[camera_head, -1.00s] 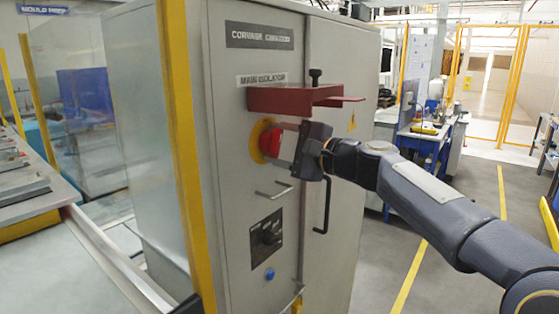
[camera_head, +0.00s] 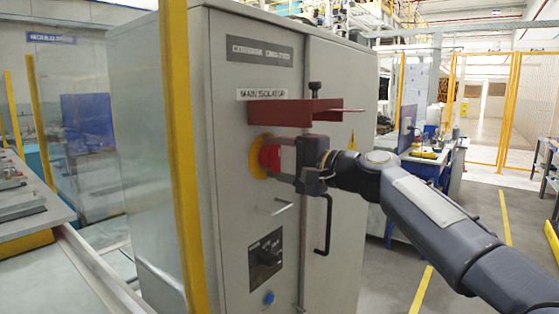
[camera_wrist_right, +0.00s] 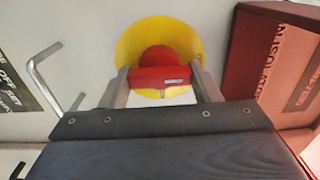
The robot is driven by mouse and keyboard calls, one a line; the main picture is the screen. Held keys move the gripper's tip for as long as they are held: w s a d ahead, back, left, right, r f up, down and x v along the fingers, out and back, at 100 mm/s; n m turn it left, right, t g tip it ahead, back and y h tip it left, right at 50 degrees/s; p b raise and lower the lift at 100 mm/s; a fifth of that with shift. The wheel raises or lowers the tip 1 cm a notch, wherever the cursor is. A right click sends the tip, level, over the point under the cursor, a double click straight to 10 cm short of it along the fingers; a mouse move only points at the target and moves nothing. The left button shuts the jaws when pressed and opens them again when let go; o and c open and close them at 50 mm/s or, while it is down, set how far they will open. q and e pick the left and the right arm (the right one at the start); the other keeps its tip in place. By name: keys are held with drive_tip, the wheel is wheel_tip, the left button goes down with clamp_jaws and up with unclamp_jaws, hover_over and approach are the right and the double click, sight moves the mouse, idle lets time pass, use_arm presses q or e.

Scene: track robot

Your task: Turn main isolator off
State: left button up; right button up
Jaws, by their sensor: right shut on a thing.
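The main isolator is a red rotary handle (camera_head: 270,158) on a yellow round plate (camera_head: 258,163), on the grey cabinet's front below the "MAIN ISOLATOR" label (camera_head: 262,93). My right gripper (camera_head: 282,160) reaches it from the right, its fingers shut on the handle. In the right wrist view, the red handle (camera_wrist_right: 160,76) sits between the two grey fingers of my right gripper (camera_wrist_right: 160,84), with the yellow plate (camera_wrist_right: 187,38) behind. The handle's bar lies across from finger to finger there. My left gripper is not in view.
A red bracket (camera_head: 285,112) juts out just above the handle. A yellow post (camera_head: 181,150) stands at the left.

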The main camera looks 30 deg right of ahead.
drive_tip(key=o, duration=0.7)
drive_tip(key=shift+c, duration=0.2)
drive_tip(key=b+v, duration=0.1)
drive_tip(key=v, duration=0.6)
drive_tip(key=shift+s, duration=0.4)
drive_tip(key=shift+d, duration=0.15)
